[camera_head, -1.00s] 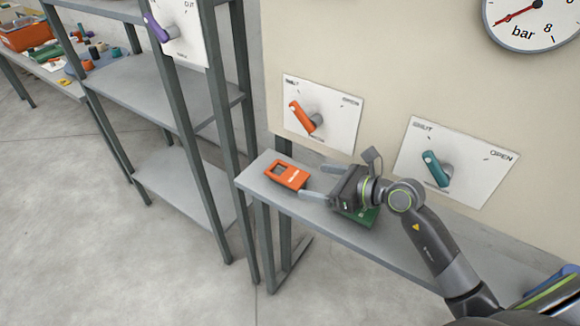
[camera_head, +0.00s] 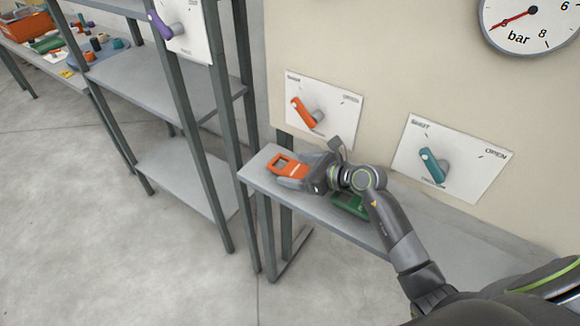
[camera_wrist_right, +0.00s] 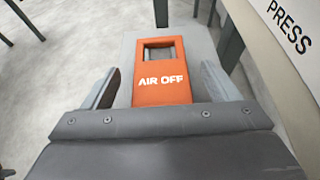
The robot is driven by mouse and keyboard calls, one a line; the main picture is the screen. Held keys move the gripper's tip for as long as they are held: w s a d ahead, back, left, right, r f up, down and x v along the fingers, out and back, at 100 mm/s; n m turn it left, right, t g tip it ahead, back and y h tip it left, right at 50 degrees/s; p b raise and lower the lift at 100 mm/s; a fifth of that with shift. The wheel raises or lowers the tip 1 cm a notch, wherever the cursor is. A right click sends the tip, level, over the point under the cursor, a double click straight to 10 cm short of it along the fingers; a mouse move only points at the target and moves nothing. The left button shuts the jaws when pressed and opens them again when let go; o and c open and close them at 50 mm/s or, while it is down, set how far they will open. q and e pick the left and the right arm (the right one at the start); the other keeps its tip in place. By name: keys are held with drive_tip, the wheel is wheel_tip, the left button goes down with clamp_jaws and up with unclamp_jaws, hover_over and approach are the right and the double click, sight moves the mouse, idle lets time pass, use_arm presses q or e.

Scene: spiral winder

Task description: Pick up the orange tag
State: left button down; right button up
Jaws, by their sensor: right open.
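The orange tag (camera_head: 287,166) lies flat near the left end of the narrow grey shelf (camera_head: 258,177). In the right wrist view the orange tag (camera_wrist_right: 162,80) reads "AIR OFF" and has a square hole at its far end. My right gripper (camera_head: 292,172) is open, with its fingers on either side of the tag. In the right wrist view the right gripper (camera_wrist_right: 160,88) shows a gap between each finger and the tag, and its body hides the tag's near end. My left gripper is not in view.
A green tag (camera_head: 350,205) lies on the shelf beneath my right wrist. On the wall behind are an orange-handled valve plate (camera_head: 330,117), a teal-handled valve plate (camera_head: 470,165) and a gauge (camera_head: 528,22). A grey rack (camera_head: 165,85) stands to the left.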

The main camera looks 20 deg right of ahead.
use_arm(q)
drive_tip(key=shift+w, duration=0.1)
use_arm(e)
drive_tip(key=shift+c, duration=0.4)
drive_tip(key=c, duration=1)
drive_tip(key=shift+d+r, duration=0.1)
drive_tip(key=shift+r, duration=0.05)
